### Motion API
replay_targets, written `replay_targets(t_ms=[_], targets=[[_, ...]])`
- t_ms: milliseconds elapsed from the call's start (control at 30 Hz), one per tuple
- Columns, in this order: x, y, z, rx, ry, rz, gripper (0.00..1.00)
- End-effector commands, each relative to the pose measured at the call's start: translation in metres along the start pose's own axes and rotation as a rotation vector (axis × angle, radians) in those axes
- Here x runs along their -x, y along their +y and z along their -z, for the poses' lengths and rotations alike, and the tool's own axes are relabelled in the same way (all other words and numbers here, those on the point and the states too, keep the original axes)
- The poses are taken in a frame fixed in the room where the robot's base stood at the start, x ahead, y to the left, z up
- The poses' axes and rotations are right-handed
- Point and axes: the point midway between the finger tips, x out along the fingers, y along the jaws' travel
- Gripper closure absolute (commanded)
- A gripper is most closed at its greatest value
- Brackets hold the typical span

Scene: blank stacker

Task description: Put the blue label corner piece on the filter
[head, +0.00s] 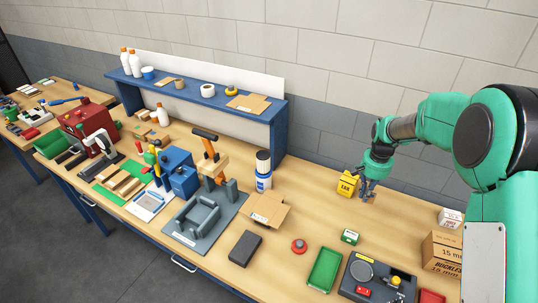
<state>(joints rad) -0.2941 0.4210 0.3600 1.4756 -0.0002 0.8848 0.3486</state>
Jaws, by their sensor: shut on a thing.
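My gripper (369,194) is low over the right part of the bench, just right of a yellow box (346,185) marked "EAR". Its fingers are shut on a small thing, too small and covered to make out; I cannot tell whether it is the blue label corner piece. A white and blue upright cylinder with a dark, cream-banded top (263,170) stands near the shelf's right end, well left of my gripper. It may be the filter, but I cannot be sure. No other corner piece with a blue label can be made out.
Cartons (441,254) stand right. The blue shelf (278,112) rises behind.

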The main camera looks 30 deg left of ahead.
Motion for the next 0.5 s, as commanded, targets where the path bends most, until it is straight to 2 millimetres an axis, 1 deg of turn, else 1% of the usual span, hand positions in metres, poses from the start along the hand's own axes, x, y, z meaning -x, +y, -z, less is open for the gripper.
replay_targets(t_ms=[33, 167, 267, 500], targets=[[0.009, -0.011, -0.003, 0.047, 0.001, 0.0, 1.0], [0.024, -0.041, -0.015, 0.214, -0.001, 0.0, 1.0], [0.038, -0.069, -0.028, 0.371, -0.002, -0.001, 1.0], [0.073, -0.14, -0.064, 0.785, -0.002, -0.001, 1.0]])
